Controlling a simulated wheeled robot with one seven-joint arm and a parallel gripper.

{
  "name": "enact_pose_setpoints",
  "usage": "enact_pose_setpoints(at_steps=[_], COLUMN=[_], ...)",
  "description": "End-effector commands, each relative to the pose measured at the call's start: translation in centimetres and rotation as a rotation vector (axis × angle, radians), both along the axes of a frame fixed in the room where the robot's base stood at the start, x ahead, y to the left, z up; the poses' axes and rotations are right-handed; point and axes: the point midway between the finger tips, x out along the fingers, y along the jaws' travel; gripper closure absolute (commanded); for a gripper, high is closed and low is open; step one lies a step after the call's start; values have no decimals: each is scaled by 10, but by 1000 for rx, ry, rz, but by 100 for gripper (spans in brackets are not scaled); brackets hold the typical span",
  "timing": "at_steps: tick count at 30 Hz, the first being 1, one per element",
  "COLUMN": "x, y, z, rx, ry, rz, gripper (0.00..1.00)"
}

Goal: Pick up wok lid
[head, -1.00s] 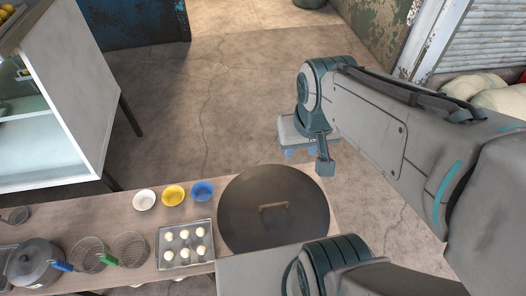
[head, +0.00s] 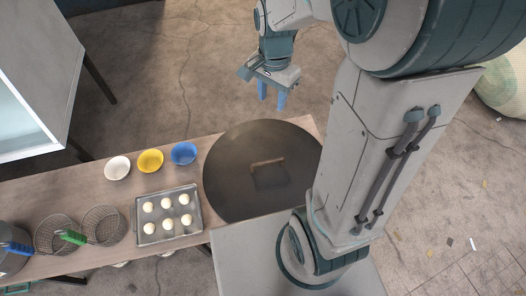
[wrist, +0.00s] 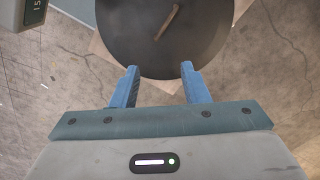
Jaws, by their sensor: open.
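The wok lid (head: 235,190) is a large dark round disc with a brown bar handle (head: 267,162) at its middle. It lies at the right end of the wooden table, and part of its right side is hidden behind my arm in the head view. My gripper (head: 272,104) hangs above the far side of the lid, with its two blue fingers apart and nothing between them. In the wrist view, the lid (wrist: 135,50) fills the upper middle, with its handle (wrist: 168,22) beyond the open fingertips (wrist: 160,70). The gripper does not touch the lid.
On the wooden table (head: 110,222) left of the lid are a tray (head: 148,238) of white balls, a white bowl (head: 117,168), a yellow bowl (head: 150,161), a blue bowl (head: 183,153) and wire strainers (head: 102,226). A white cabinet (head: 35,60) stands at upper left.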

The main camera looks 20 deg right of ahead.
Motion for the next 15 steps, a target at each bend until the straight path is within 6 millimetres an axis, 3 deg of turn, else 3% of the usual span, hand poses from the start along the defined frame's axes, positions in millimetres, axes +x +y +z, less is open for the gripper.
enact_pose_setpoints(at_steps=[1, 3, 9, 15], x=[7, 16, 40, 56], y=[0, 0, -1, -2], z=[-35, -62, -142, -204], rx=[-2, -7, -32, -66], ry=[24, 49, 119, 168], rz=[-56, -141, -378, -566], gripper=[59, 59, 59, 59])
